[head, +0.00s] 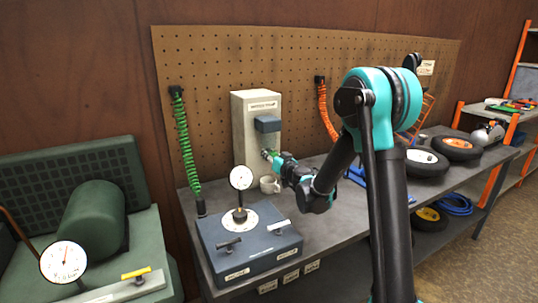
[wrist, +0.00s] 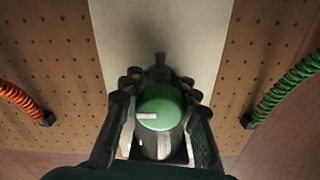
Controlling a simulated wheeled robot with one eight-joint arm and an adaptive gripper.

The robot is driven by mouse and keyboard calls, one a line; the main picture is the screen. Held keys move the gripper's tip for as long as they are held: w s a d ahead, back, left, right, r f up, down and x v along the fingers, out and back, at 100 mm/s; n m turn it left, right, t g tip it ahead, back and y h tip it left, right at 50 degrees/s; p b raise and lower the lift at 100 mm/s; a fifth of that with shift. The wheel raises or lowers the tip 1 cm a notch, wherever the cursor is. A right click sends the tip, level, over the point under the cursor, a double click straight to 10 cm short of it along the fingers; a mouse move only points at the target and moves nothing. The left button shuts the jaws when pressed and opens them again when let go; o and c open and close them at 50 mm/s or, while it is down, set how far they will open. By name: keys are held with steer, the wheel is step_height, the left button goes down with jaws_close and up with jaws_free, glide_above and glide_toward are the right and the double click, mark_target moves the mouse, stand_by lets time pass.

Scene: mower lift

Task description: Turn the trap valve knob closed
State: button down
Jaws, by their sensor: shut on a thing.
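A green round knob (wrist: 160,107) with a white pointer mark sits between my gripper's fingers in the wrist view. The mark points to the left there. My gripper (wrist: 159,112) is shut on the knob, with a dark finger on each side of it. In the head view my gripper (head: 268,155) reaches from the right to the front of a tall pale box (head: 241,135) with a label on top. The knob is mostly hidden by my gripper there. A small dark blue block (head: 267,123) sticks out of the box just above.
A white mug (head: 269,185) stands on the bench just below my gripper. A blue-grey box with a dial gauge (head: 241,178) and handles is in front. Green (head: 185,140) and orange (head: 326,110) coiled hoses hang on the pegboard. Wheels (head: 427,160) lie at the right.

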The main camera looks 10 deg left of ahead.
steer(key=c, duration=1.1)
jaws_free()
steer(key=v, duration=1.2)
